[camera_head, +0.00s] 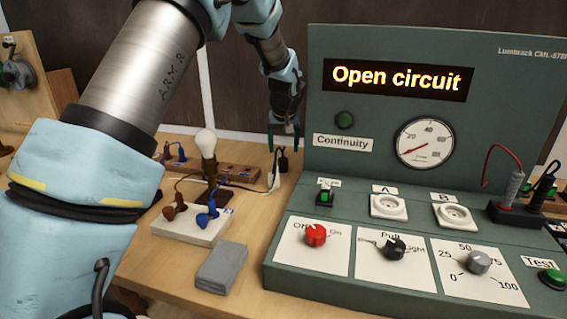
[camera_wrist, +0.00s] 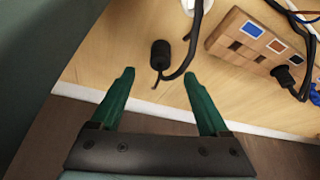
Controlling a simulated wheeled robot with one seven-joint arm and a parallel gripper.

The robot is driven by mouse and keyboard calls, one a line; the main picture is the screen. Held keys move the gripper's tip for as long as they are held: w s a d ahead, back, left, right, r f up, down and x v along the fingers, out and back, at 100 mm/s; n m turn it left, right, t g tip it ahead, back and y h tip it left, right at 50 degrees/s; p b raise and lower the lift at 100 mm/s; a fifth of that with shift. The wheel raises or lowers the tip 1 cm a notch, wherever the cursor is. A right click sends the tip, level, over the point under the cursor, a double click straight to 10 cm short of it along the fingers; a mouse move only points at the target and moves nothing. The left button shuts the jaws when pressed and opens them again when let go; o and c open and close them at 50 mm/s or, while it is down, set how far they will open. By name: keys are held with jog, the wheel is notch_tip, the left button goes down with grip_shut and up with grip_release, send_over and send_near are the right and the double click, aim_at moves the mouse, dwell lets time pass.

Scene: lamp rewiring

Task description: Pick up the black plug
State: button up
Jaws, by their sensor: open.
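A small black plug (camera_wrist: 160,56) with a black cord stands on the wooden table in the wrist view. It lies between and just beyond the tips of my gripper (camera_wrist: 159,77), whose two green fingers are spread wide with nothing between them. In the head view the black plug (camera_head: 283,163) shows at the table's back part, right below my gripper (camera_head: 284,146). The exact height gap between fingertips and plug is hard to tell. I see no contact.
A wooden block (camera_wrist: 232,52) with coloured squares and another black connector (camera_wrist: 288,77) is close on the right in the wrist view. The green test console (camera_head: 320,110) and a bulb lamp (camera_head: 207,145) flank this spot.

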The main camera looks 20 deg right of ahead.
aim_at(283, 159)
jog(key=shift+p+x, duration=1.55)
jog(key=shift+x, duration=1.95)
grip_shut()
